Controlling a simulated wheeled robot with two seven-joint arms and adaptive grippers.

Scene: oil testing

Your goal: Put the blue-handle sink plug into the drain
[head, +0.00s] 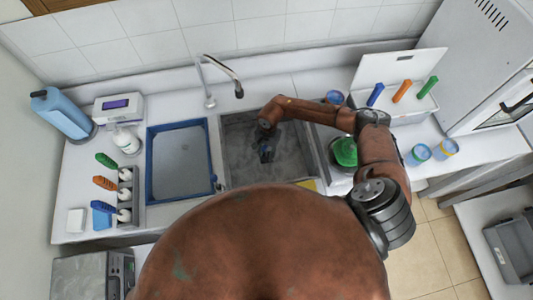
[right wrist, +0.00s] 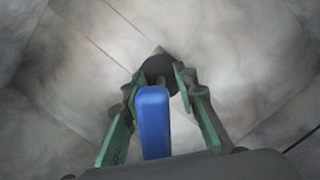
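The blue-handle sink plug shows in the right wrist view as a flat blue handle (right wrist: 153,122) with a dark round part (right wrist: 159,69) just beyond it. I cannot tell whether this dark part is the plug's body or the drain. My right gripper (right wrist: 160,82) has its green fingers drawn in on either side of the plug and appears shut on it. In the head view my right gripper (head: 266,152) reaches down into the grey sink basin (head: 240,128). The drain is not clearly visible, and the plug's contact with the basin floor is hidden. My left gripper is out of view.
A faucet (head: 211,80) arches behind the basin. A blue-rimmed tray (head: 181,160) lies left of it. A green object (head: 344,151) stands close to my right arm.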

